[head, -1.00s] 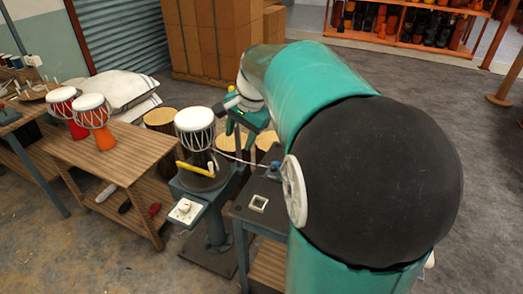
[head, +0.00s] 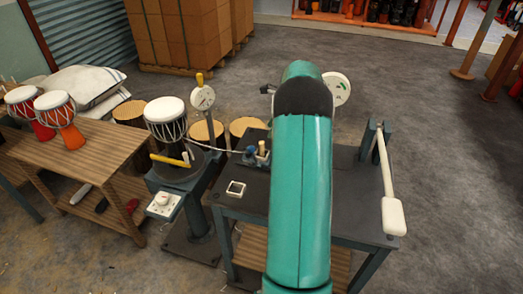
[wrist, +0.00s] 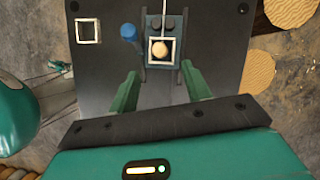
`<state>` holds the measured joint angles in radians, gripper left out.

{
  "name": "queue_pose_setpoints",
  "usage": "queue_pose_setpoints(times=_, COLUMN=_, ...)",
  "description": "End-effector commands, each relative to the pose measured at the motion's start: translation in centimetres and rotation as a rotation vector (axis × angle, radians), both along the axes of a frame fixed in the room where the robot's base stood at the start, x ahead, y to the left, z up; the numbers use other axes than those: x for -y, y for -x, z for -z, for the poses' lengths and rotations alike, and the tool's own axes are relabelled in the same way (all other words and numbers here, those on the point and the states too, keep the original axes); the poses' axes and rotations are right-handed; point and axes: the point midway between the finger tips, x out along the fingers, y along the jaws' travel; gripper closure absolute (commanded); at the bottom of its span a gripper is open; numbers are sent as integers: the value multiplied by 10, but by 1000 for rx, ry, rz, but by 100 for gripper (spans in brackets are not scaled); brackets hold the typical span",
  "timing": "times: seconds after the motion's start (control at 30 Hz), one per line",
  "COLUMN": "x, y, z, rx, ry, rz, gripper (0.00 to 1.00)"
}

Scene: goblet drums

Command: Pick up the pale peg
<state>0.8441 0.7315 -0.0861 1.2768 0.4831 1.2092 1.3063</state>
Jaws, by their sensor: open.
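The pale peg (head: 262,147) stands on the dark table (head: 345,205), beside a blue peg (head: 250,155). In the head view my arm hides the gripper.
A white square frame (head: 236,188) lies on the table's left part. A pale mallet (head: 393,215) rests at the right edge. A goblet drum (head: 165,118) on a stand and a dial gauge (head: 203,97) are to the left. A cord runs toward the peg block.

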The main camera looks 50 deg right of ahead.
Motion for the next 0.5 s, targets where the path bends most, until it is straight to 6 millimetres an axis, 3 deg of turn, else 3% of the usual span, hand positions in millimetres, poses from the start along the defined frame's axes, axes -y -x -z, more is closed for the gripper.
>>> queue_pose_setpoints(times=0.2, x=-12, y=-12, z=37, rx=0, ry=-2, rz=-4, gripper=52)
queue_pose_setpoints(times=0.5, x=-17, y=-19, z=59, rx=0, ry=-1, rz=-4, gripper=52)
